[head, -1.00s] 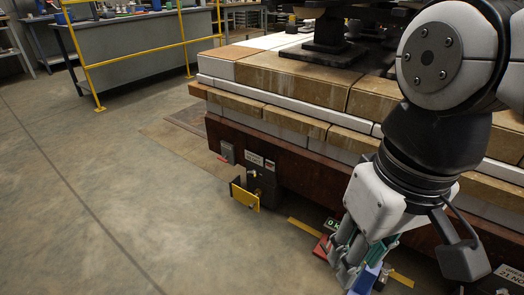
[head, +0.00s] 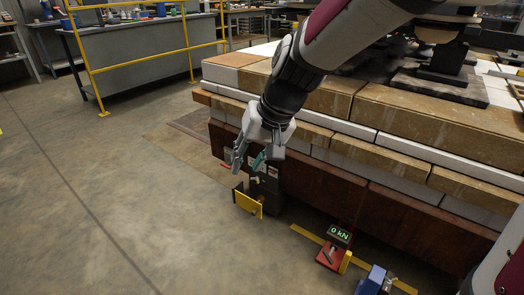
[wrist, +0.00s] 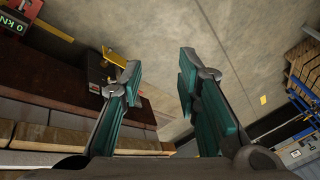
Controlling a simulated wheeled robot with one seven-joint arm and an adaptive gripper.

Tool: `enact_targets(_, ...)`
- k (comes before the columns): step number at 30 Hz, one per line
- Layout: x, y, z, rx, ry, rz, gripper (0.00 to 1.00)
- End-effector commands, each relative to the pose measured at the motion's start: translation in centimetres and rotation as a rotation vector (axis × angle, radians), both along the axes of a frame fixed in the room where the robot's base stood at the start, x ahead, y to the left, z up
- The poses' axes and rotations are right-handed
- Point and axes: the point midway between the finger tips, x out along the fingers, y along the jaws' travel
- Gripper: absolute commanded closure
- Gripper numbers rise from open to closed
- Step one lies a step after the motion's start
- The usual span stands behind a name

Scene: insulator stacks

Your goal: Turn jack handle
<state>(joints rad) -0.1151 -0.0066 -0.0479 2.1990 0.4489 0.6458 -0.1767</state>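A dark box with white labels and a yellow plate (head: 248,202) is fixed low on the near left side of the stack. A small tan lever or knob (head: 254,181) shows on it; I cannot tell if this is the jack handle. My gripper (head: 247,165) is open and empty, just above this box, and hides part of it. In the wrist view my gripper (wrist: 160,70) has its two teal-padded fingers well apart, with bare floor between them. The yellow plate (wrist: 114,54) shows there beside the left finger, which partly covers the box.
A red unit with a green "0 kN" display (head: 335,247) stands on the floor by the stack, with a blue device (head: 373,281) to its right. The brick and block stack (head: 330,190) fills the right. Open floor (head: 110,200) lies left, before a yellow railing (head: 150,53).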

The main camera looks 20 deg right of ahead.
Motion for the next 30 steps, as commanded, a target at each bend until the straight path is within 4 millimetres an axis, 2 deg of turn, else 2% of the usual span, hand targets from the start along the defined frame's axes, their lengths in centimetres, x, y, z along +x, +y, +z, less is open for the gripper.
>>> enact_targets(1, 2.3, 0.4, -1.3, 0.005, -0.009, -0.020, 0.70)
enact_targets(6, 9.3, 1.2, -5.6, 0.007, -0.069, -0.099, 0.70)
enact_targets(11, 15.0, 1.2, -10.9, -0.025, -0.120, -0.181, 0.70)
enact_targets(15, 18.8, 0.6, -16.3, -0.079, -0.161, -0.255, 0.70)
enact_targets(19, 21.4, -0.5, -21.8, -0.149, -0.193, -0.323, 0.70)
enact_targets(23, 22.8, -2.0, -27.6, -0.237, -0.221, -0.387, 0.70)
enact_targets(26, 23.1, -3.4, -32.1, -0.319, -0.242, -0.431, 0.70)
enact_targets(30, 22.2, -5.9, -38.4, -0.450, -0.266, -0.484, 0.70)
